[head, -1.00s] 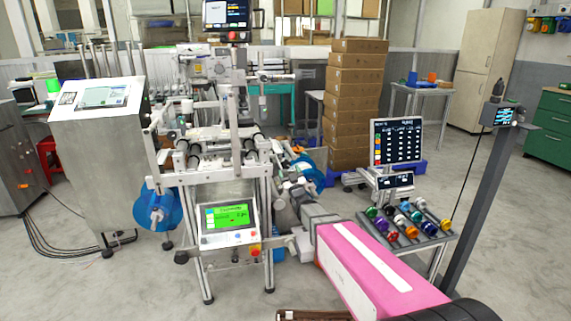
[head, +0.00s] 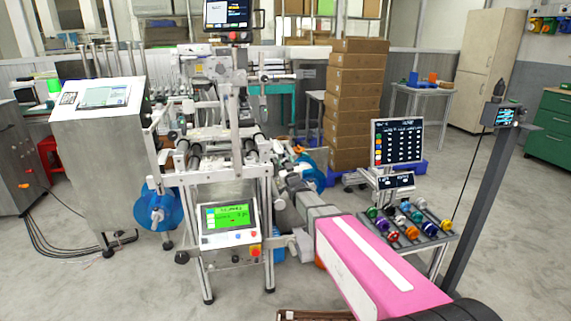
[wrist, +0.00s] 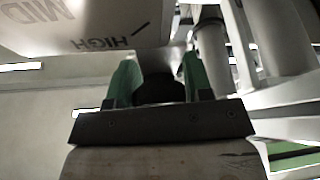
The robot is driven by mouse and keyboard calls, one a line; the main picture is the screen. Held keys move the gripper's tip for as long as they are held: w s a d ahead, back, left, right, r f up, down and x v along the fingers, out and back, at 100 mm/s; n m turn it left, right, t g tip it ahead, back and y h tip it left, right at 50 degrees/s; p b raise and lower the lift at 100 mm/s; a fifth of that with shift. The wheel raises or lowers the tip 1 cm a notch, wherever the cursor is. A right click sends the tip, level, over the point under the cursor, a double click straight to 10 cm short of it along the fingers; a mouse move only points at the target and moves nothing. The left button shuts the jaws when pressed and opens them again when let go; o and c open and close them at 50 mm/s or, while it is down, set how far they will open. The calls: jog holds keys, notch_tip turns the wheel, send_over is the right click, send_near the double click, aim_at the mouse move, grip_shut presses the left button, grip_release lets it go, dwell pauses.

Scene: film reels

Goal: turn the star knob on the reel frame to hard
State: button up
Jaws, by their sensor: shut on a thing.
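The reel frame (head: 215,176) stands left of centre in the head view, with rollers on top and a green-lit screen on its front. My grey and pink arm reaches to its right side; the gripper cannot be made out clearly there. In the wrist view, my gripper (wrist: 160,76) has its green fingers on both sides of a dark round thing, which seems to be the star knob (wrist: 160,92). It is shut on the knob, whose shape is mostly hidden. A pale dial plate (wrist: 85,22) with MID and HIGH, upside down, is just beyond the fingers.
Pale frame posts (wrist: 270,40) stand close to the right of my gripper in the wrist view. In the head view, blue reels (head: 157,209) hang low on the frame, and a rack of coloured spools (head: 410,222) stands right of my arm.

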jog(key=shift+m, duration=0.3)
jog(key=m+h, duration=0.2)
jog(key=m, duration=0.1)
jog(key=m+t+h, duration=0.1)
jog(key=m, duration=0.2)
jog(key=shift+d+m+h, duration=0.1)
jog(key=shift+m+h, duration=0.2)
jog(key=shift+h, duration=0.1)
jog(key=o, duration=0.9)
jog(key=shift+s, duration=0.15)
jog(key=v, duration=1)
jog(key=shift+s+d+f, duration=0.1)
jog(key=shift+s+f, duration=0.1)
jog(key=shift+s, duration=0.05)
